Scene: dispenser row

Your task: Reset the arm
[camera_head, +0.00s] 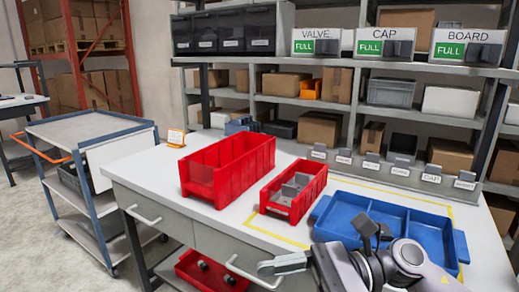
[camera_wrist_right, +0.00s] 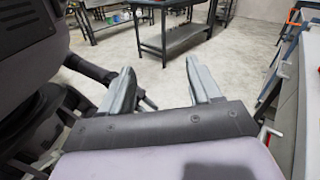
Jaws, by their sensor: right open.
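My right arm comes in at the bottom right of the head view, in front of the blue tray. Its gripper (camera_head: 285,263) points left near the table's front edge. In the right wrist view the gripper (camera_wrist_right: 158,67) is open, with its two grey fingers well apart. Nothing is between them; the floor shows past the tips. My left gripper is not in view.
On the white table (camera_head: 140,170) stand a large red bin (camera_head: 228,168), a smaller red bin (camera_head: 293,192) holding grey parts, and a blue divided tray (camera_head: 390,222), partly hidden by my arm. Shelves (camera_head: 340,62) rise behind. A cart (camera_head: 90,130) stands left.

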